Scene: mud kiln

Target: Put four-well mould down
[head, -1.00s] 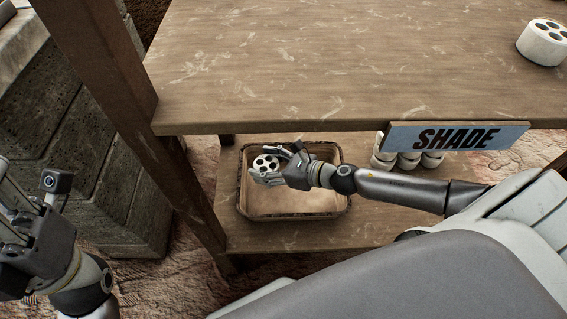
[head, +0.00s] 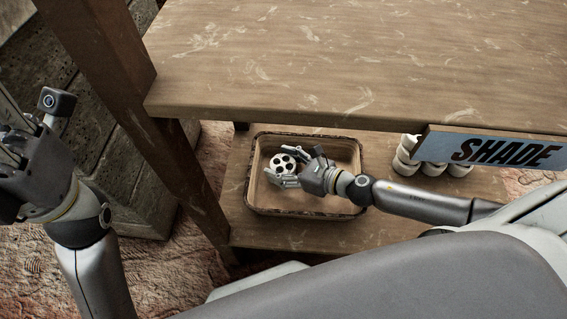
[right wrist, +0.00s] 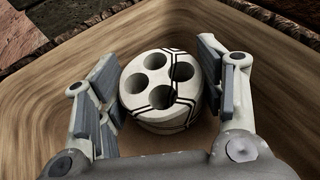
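The four-well mould (head: 283,163) is a pale round block with four dark holes in its top and black lines on its side. It sits in the tray (head: 308,213) on the lower shelf, towards the tray's left side. It also shows in the right wrist view (right wrist: 160,88), upright near a tray corner. My right gripper (head: 287,167) is around it, one finger on each side.
The wooden upper shelf (head: 350,60) overhangs the back of the lower shelf (head: 290,235). A SHADE sign (head: 500,150) hangs at its front edge. Pale round pieces (head: 405,155) stand right of the tray. A wooden post (head: 130,110) and block wall (head: 120,170) are at left.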

